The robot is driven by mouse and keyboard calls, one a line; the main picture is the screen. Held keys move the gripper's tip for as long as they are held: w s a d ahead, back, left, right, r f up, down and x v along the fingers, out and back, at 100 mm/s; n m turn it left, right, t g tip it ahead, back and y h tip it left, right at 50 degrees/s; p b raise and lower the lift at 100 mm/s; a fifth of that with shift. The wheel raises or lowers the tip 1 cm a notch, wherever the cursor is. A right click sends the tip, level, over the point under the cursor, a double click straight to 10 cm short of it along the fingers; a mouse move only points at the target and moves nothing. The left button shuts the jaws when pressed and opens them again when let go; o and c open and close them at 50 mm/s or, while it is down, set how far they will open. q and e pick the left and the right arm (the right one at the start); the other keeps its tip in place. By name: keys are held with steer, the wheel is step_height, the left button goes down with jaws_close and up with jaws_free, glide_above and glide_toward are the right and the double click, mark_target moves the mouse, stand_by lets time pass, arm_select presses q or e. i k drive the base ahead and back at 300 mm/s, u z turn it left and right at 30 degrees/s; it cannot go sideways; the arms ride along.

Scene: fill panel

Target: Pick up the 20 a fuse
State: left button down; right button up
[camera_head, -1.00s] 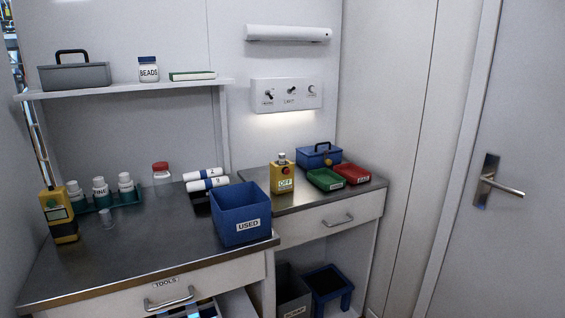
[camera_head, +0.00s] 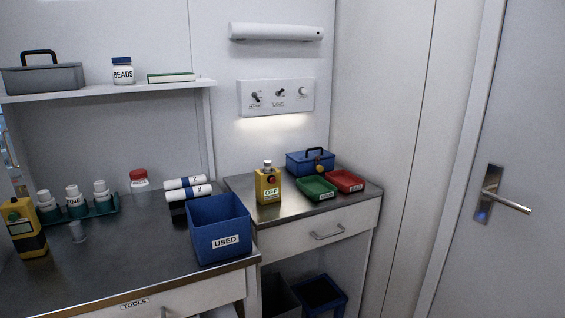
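No fuse can be made out in this view. A green tray (camera_head: 316,188) and a red tray (camera_head: 345,180) stand side by side on the right counter, each with a small label too small to read. A blue box with a dark handle (camera_head: 310,162) stands behind them. Neither of my grippers is in view.
A blue bin labelled USED (camera_head: 220,230) stands at the left counter's right edge. A yellow handheld device (camera_head: 25,228), bottles in a green rack (camera_head: 100,208), a red-capped jar (camera_head: 140,180) and white rolls (camera_head: 187,188) stand on that counter. A door (camera_head: 520,150) is at right.

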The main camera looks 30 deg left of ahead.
mark_target(267, 164)
steer(key=i, duration=1.6)
steer(key=u, duration=2.6)
